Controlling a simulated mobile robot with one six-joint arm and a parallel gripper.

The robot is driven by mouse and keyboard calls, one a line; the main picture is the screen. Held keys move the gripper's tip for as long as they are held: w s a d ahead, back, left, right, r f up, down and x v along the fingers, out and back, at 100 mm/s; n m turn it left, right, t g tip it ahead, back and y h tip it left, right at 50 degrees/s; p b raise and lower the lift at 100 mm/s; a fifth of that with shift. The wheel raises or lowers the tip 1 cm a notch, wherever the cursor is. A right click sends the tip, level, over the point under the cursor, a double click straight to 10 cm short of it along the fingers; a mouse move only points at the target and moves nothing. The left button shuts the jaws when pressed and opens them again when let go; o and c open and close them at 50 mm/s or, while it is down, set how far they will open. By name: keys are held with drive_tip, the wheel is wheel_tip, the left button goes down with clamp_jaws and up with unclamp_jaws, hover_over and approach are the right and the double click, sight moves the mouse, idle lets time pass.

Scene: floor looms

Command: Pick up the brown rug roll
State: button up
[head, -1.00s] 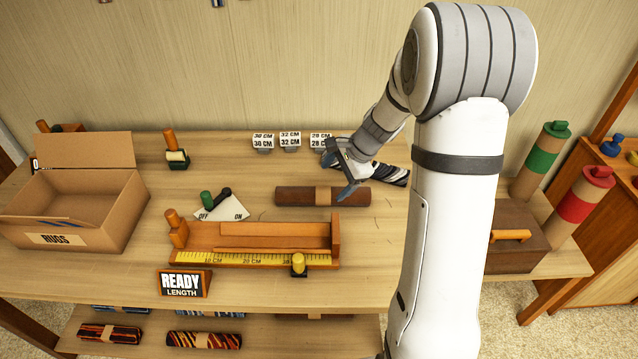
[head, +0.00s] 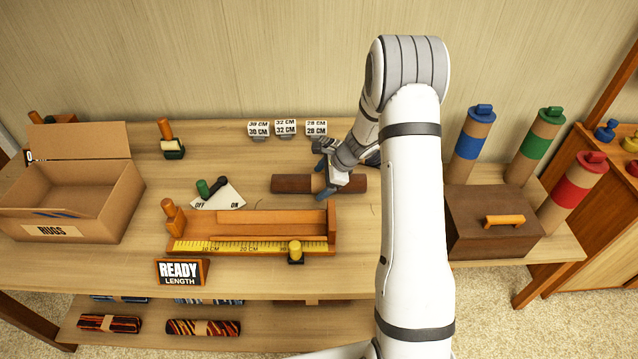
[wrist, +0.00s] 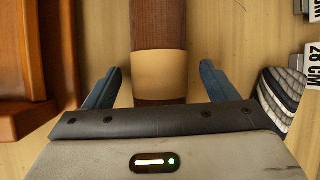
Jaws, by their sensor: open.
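The brown rug roll (head: 293,183) lies on the table behind the wooden measuring tray, with a tan paper band around its middle. In the wrist view the roll (wrist: 158,25) runs away from me, and its tan band (wrist: 159,75) sits between my fingers. My gripper (head: 326,181) is open over the roll near its band. In the wrist view the gripper's blue fingertips (wrist: 158,82) stand on either side of the roll, with a gap on both sides.
The measuring tray (head: 186,231) is close in front of the roll. A striped roll (wrist: 283,95) lies close on the other side. Length tags (head: 286,128) stand at the back. An open RUGS box (head: 100,222) is at left, a brown lidded box (head: 470,225) at right.

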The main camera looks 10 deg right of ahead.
drive_tip(key=c, duration=1.3)
